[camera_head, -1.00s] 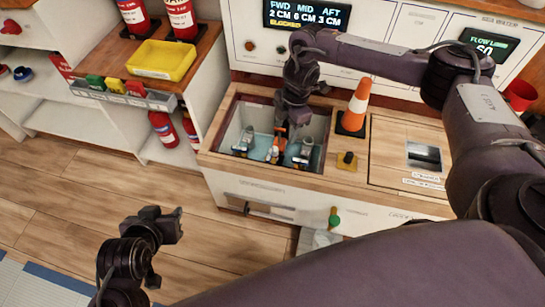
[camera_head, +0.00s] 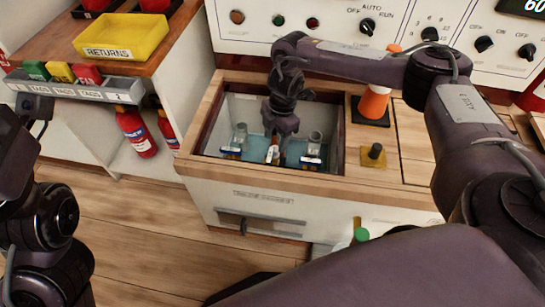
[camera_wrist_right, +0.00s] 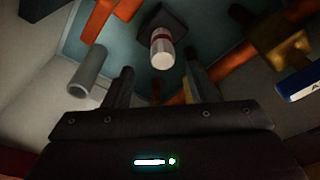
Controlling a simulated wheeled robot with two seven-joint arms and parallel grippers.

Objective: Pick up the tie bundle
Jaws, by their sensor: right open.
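My right gripper (camera_head: 277,140) points down into a recessed bin (camera_head: 213,112) in the wooden counter. In the right wrist view my right gripper (camera_wrist_right: 160,82) is open, with nothing between its fingers. A white cylinder with a red band (camera_wrist_right: 162,48) lies ahead of the gap, apart from the fingers. It shows as a small white-and-red piece (camera_head: 272,153) under the gripper in the head view. Orange strips (camera_wrist_right: 97,20) lie near it. I cannot tell which item is the tie bundle. My left arm is at the left edge; its gripper (camera_head: 38,106) is unclear.
Grey tubes stand left (camera_head: 240,133) and right (camera_head: 315,140) of the gripper inside the bin walls. An orange-white cone (camera_head: 374,102) and a yellow-based knob (camera_head: 375,153) are right of the bin. A yellow returns tray (camera_head: 120,38) is at the upper left.

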